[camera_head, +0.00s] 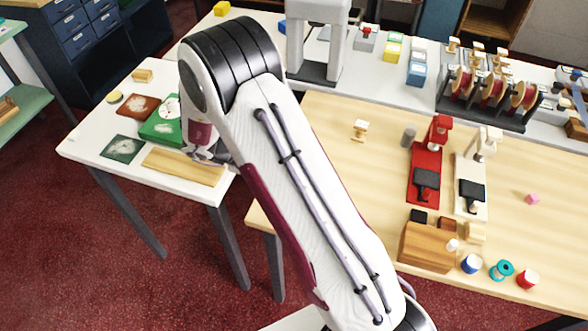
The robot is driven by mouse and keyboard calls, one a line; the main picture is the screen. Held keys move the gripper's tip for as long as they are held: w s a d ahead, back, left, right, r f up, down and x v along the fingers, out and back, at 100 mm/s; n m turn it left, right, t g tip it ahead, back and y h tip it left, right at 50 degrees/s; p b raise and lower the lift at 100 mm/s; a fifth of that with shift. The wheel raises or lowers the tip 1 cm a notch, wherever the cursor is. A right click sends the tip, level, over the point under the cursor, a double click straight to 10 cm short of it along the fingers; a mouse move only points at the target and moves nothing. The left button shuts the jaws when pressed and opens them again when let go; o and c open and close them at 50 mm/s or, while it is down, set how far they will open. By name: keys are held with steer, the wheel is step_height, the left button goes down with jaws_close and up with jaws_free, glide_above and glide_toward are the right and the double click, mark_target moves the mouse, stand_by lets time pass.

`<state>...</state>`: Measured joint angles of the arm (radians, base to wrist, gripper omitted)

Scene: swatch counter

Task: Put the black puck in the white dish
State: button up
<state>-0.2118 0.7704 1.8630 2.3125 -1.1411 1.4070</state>
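My gripper (207,156) hangs below the wrist of my arm over the right part of the white side table (80,146), near a wooden plank (185,167). Its fingertips are small and partly hidden, so I cannot tell if they are open or hold anything. I cannot make out a black puck for certain; a small flat black piece (419,216) lies on the wooden counter behind the wooden box. I cannot clearly identify a white dish. A green piece (160,131) with a round white shape (168,108) on it sits left of my wrist, partly covered by it.
The side table also has a brown tile (139,106), a dark green tile (122,149), a yellowish round piece (115,96) and a wooden block (142,75). The wooden counter (340,130) holds red and white stands, a wooden box (427,247) and several spools. My arm hides the middle.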

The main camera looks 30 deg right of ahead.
stand_by(0.3)
steer(key=o, duration=1.1)
steer(key=shift+r, duration=3.45)
